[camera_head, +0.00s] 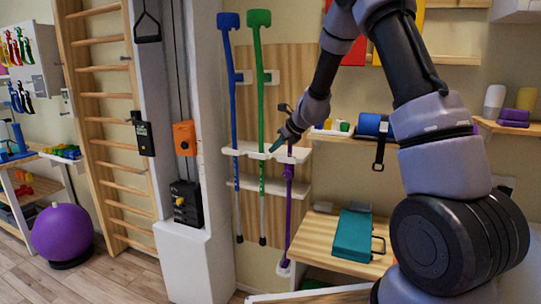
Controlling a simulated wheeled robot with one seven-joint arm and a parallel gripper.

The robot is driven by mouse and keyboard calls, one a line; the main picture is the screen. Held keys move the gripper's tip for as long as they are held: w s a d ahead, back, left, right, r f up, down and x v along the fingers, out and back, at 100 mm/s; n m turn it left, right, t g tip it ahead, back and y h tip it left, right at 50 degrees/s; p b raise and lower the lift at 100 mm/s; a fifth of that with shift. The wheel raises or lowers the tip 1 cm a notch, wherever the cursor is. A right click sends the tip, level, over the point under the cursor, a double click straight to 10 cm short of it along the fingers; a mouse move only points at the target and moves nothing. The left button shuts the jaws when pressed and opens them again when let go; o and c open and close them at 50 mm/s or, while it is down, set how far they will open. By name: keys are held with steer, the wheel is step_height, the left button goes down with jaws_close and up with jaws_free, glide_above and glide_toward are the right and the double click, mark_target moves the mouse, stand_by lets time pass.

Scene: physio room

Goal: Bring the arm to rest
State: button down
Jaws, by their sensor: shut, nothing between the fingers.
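My arm reaches from the right side of the picture up and over toward the wall rack. My gripper (278,145) is shut and empty, beside the white upper bracket (246,149) of the rack. A purple cane (288,200) stands upright in the rack just below and right of the gripper. A blue crutch (232,90) and a green crutch (258,90) stand to its left. I cannot tell whether the gripper touches the cane or the bracket.
A wooden bench (315,237) with a teal case (354,235) stands below. Shelves on the right hold a blue roll (372,125) and purple blocks (513,115). Wall bars (105,95) and a purple ball (62,232) are left. Floor (120,280) is free at lower left.

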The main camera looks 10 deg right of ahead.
steer(key=s+d+r+n+y, duration=0.1)
steer(key=s+d+r+n, duration=0.1)
steer(key=s+r+n, duration=1.25)
steer(key=s+d+r+n+h, duration=0.1)
steer(key=s+d+r+n, duration=0.1)
steer(key=s, duration=0.6)
steer(key=s+d+r+n+h, duration=0.2)
steer(key=s+d+n, duration=0.2)
steer(key=s, duration=0.4)
steer(key=s+d+r+n+h, duration=0.1)
steer(key=s+d+r+n, duration=0.1)
steer(key=s, duration=0.6)
steer(key=shift+s+d+n+h, duration=0.15)
steer(key=shift+d+n+h, duration=0.25)
steer(key=shift+n, duration=0.55)
steer(key=c, duration=1.5)
jaws_free()
steer(key=shift+r, duration=0.1)
steer(key=shift+c, duration=0.2)
